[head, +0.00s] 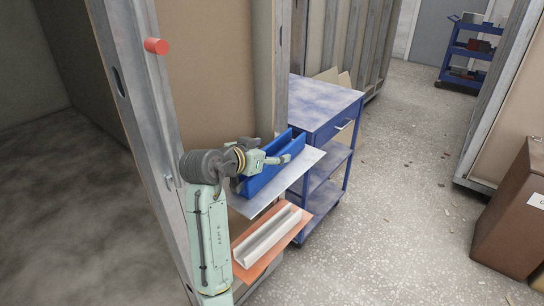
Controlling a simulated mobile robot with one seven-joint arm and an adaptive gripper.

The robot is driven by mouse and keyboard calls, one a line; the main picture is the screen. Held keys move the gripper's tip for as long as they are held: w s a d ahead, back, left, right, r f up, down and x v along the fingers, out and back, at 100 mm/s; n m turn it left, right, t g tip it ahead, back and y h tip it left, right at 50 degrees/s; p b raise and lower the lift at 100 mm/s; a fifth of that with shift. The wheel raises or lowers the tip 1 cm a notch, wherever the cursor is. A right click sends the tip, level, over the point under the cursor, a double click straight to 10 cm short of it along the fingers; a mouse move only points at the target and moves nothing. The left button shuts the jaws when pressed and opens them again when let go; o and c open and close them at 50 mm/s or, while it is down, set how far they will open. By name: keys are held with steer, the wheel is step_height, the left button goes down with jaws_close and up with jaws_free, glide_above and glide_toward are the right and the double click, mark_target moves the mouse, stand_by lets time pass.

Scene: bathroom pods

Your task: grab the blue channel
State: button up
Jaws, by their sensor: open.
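The blue channel (268,174) is a long trough lying on a grey metal shelf plate (303,171) beside the pod's frame. My gripper (284,159) is at the channel, over its near side, with part of the channel hidden behind the gripper and wrist. The gripper is open. I cannot tell whether its fingers touch the channel or straddle its wall.
A white channel (266,236) lies on an orange board (290,233) below the plate. A blue cart (318,103) stands just behind. A metal stud (140,100) with a red cylinder (156,46) rises at left. A brown box (512,215) stands at right; the floor between is clear.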

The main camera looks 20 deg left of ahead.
steer(key=shift+w+d+f, duration=0.15)
steer(key=shift+w+f, duration=0.1)
steer(key=shift+w, duration=0.4)
steer(key=shift+c, duration=0.5)
steer(key=c, duration=1.2)
steer(key=shift+o, duration=0.2)
